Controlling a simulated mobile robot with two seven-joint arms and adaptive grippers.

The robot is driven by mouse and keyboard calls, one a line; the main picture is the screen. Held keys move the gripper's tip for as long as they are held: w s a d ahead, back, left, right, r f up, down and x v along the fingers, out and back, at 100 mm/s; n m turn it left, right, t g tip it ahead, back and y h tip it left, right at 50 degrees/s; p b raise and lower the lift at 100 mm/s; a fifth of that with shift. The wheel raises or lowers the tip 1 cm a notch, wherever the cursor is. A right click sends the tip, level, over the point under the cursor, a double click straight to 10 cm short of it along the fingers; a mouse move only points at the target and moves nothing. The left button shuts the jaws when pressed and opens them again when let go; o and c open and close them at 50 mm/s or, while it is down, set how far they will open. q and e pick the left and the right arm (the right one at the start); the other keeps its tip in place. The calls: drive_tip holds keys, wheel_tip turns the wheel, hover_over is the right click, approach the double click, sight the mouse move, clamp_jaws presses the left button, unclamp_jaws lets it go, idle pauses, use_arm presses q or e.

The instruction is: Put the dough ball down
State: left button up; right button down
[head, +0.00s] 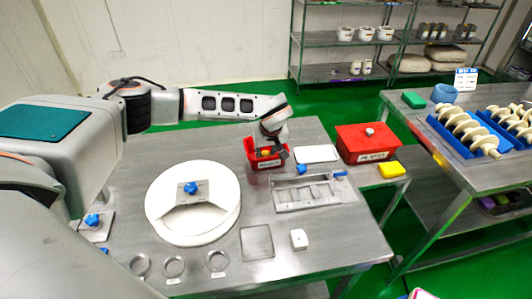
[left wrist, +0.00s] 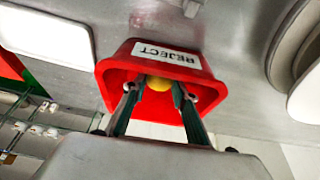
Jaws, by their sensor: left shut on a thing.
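My left gripper (head: 268,153) is at the small red bin (head: 268,165) on the steel table, with its fingertips at the bin's opening. In the left wrist view the red bin (left wrist: 205,62) carries a white label reading REJECT. There the left gripper (left wrist: 158,88) has its two fingers on either side of a yellow dough ball (left wrist: 159,84), shut on it. The ball shows within the bin's outline; I cannot tell whether it touches the floor of the bin. The fingers hide part of the ball. My right gripper is not in view.
A white tray (head: 317,154) and a lidded red box (head: 368,143) stand right of the bin. A yellow block (head: 391,170) lies near the box. A round white disc (head: 168,221) and a steel fixture (head: 315,192) are nearer. Bare table lies behind the disc.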

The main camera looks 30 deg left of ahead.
use_arm(q)
drive_tip(key=shift+f, duration=0.1)
drive_tip(key=o, duration=1.1)
drive_tip(key=shift+d+r, duration=0.1)
drive_tip(key=shift+r, duration=0.35)
drive_tip(key=v, duration=1.1)
drive_tip(key=shift+s+r, duration=0.15)
drive_tip(key=shift+s, duration=0.05)
